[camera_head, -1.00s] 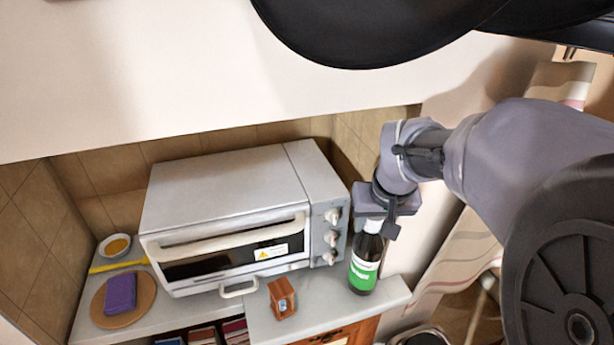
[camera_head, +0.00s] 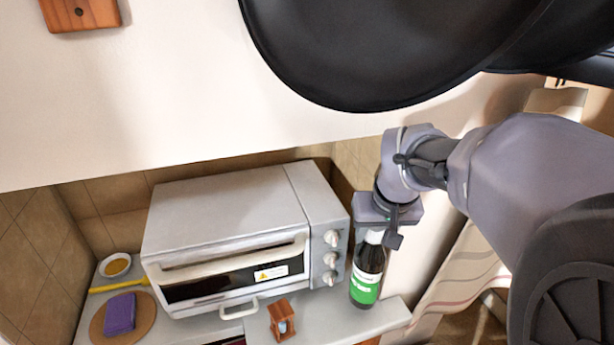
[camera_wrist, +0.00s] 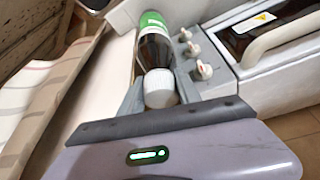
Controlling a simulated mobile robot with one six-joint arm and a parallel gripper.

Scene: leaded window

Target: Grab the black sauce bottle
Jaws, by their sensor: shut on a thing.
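The black sauce bottle (camera_head: 368,272) has a green and white label and a white cap. It stands upright in the head view, just right of the toaster oven, over the right end of the counter. My gripper (camera_head: 378,236) is above it, with its jaws around the top of the bottle. In the wrist view the bottle (camera_wrist: 154,48) extends away from my gripper (camera_wrist: 160,92), and its white cap (camera_wrist: 160,88) sits between the two fingers. The gripper is shut on the bottle's top. I cannot tell whether the base touches the counter.
The toaster oven (camera_head: 230,230) with knobs stands close on the left. A small wooden hourglass-like item (camera_head: 282,320) is on the counter (camera_head: 340,322). A round board (camera_head: 98,318) with a purple block (camera_head: 120,313) and a small bowl (camera_head: 115,265) are further left. A wall is at the right.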

